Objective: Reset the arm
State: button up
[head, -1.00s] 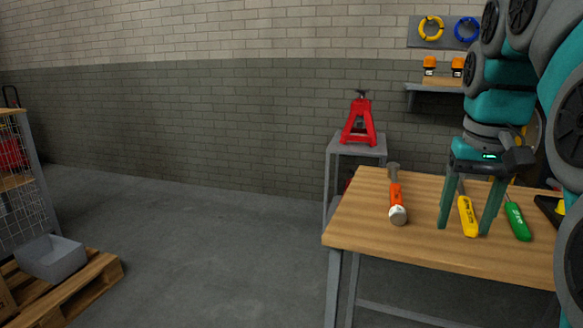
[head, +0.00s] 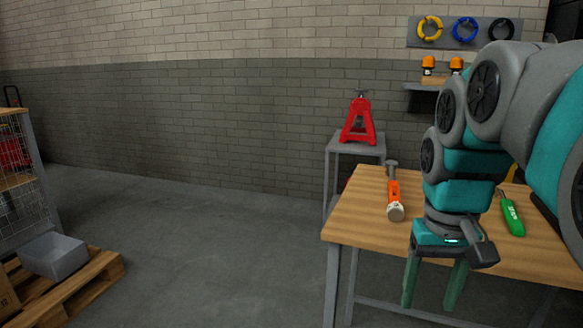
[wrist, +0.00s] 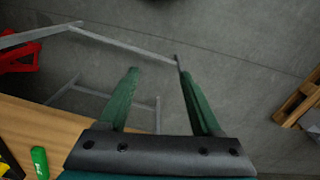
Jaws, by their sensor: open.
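My gripper (head: 431,300) is open and empty in the head view, pointing down at the front edge of the workbench (head: 352,225). Its two green fingers also show spread apart in the wrist view (wrist: 157,78), with nothing between them but grey floor behind. My arm bends over the right part of the bench and hides some of its top. An orange-handled hammer (head: 394,195) lies on the bench left of the arm. A green-handled tool (head: 512,215) lies to the right of the wrist and shows in the wrist view (wrist: 40,162).
A red jack stand (head: 358,122) stands on a grey side table (head: 356,150) behind the bench. A grey bin (head: 54,256) rests on a wooden pallet (head: 98,275) at the left. The floor (head: 220,235) between pallet and bench is clear.

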jog(key=s+a+f+g, duration=0.1)
jog(key=s+a+f, duration=0.1)
jog(key=s+f, duration=0.6)
jog(key=s+a+f+n+g, duration=0.1)
jog(key=s+a+f, duration=0.2)
jog(key=s+f, duration=0.5)
jog(key=shift+s+a+f+n, duration=0.15)
jog(key=shift+a+f+n, duration=0.15)
jog(key=shift+f, duration=0.6)
